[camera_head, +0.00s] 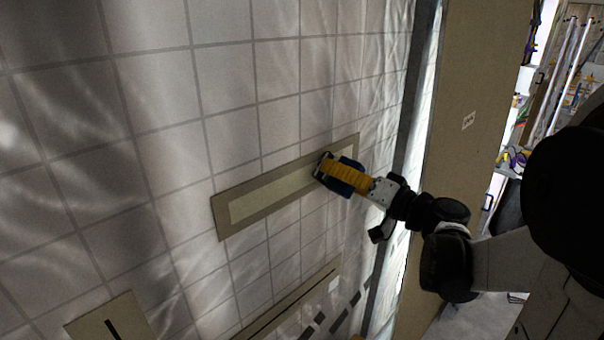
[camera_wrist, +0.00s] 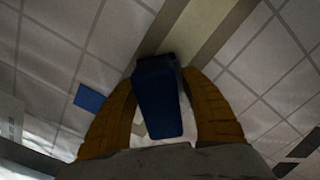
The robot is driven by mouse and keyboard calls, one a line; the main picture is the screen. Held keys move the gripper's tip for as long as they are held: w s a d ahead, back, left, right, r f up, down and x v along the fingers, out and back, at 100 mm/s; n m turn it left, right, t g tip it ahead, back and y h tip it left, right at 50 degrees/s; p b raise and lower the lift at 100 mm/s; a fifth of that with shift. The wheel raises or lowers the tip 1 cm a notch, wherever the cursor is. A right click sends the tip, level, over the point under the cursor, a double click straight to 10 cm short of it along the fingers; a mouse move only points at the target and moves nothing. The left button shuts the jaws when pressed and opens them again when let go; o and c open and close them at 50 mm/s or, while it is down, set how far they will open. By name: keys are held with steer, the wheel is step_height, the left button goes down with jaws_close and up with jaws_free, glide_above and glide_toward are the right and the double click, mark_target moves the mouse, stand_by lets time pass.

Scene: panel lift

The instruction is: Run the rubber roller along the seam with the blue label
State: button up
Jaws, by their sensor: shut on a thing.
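My gripper (camera_head: 326,166) has yellow-orange fingers, shut on the blue handle of the rubber roller (camera_wrist: 160,98). The roller's dark head is at the right part of a long panel (camera_head: 222,222) with a pale strip (camera_head: 262,198) along its middle. I cannot tell whether the roller touches the strip. In the wrist view the pale strip (camera_wrist: 200,22) runs up from behind the handle, and the roller's head is mostly hidden. A blue label (camera_wrist: 90,98) shows left of the fingers in that view; in the head view I cannot separate it from the blue handle.
The panel is on a tiled wall (camera_head: 225,110). Below it are a panel with a dark line (camera_head: 275,318) and a white label (camera_head: 334,285), and a small panel with a black slot (camera_head: 95,322). A brown board (camera_head: 465,80) stands right of the wall.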

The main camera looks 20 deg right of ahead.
mark_target(352, 153)
steer(key=shift+w+d+b, duration=0.4)
steer(key=shift+w+d, duration=0.2)
steer(key=shift+d, duration=1.15)
steer(key=shift+w+d+b, duration=0.35)
steer(key=shift+w+d, duration=0.3)
steer(key=shift+d, duration=1.05)
steer(key=shift+w+d+b, duration=0.4)
steer(key=shift+w+d, duration=0.2)
steer(key=shift+d, duration=1.15)
steer(key=shift+s, duration=0.1)
steer(key=shift+v, duration=2.9)
steer(key=v, duration=0.3)
